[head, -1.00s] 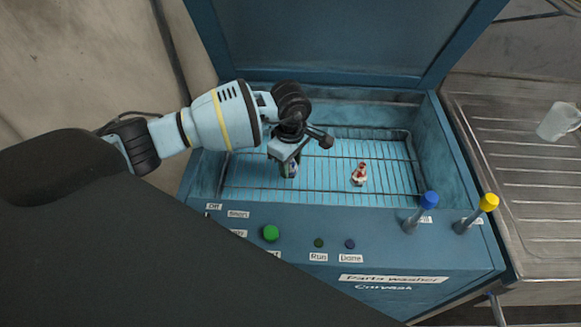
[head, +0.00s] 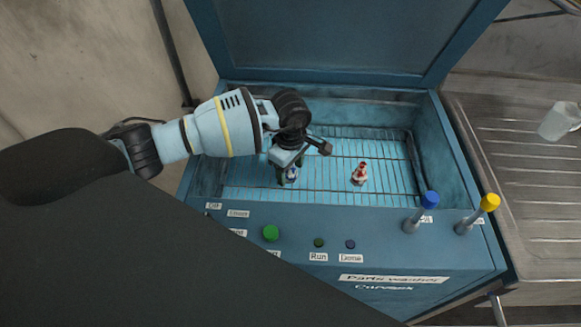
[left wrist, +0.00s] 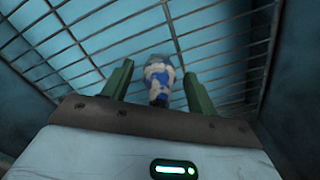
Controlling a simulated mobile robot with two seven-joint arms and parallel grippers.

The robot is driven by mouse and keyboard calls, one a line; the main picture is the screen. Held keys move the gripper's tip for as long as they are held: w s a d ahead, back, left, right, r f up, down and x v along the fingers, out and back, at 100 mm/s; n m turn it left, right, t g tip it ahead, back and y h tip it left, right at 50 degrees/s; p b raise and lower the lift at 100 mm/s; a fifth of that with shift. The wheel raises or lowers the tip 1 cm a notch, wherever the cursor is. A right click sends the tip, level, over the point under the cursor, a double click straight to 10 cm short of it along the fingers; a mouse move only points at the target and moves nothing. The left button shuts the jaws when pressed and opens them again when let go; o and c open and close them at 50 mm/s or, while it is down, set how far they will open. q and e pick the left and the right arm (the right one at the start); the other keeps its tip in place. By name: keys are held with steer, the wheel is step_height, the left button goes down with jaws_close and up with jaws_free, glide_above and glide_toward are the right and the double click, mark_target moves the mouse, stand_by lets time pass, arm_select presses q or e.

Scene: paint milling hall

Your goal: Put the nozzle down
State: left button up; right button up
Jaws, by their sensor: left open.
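A blue-and-white nozzle (head: 292,174) stands on the wire rack (head: 325,190) inside the open parts washer. My left gripper (head: 287,174) is just above the rack with its fingers open. In the left wrist view the nozzle (left wrist: 159,82) sits between the two green fingers, with a gap on each side. A second nozzle, red and white (head: 359,175), stands on the rack to the right, apart from my gripper. My right gripper is not in view.
The washer's raised lid (head: 320,40) stands behind the basin. The front panel (head: 300,225) carries a green button, small lamps and two levers with blue (head: 430,199) and yellow (head: 490,202) knobs. A ribbed steel drainer with a pale mug (head: 559,121) is at the right.

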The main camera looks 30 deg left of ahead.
arm_select(q)
steer(key=shift+r, duration=0.3)
step_height(320, 180, up, 12)
steer(key=shift+f, duration=0.15)
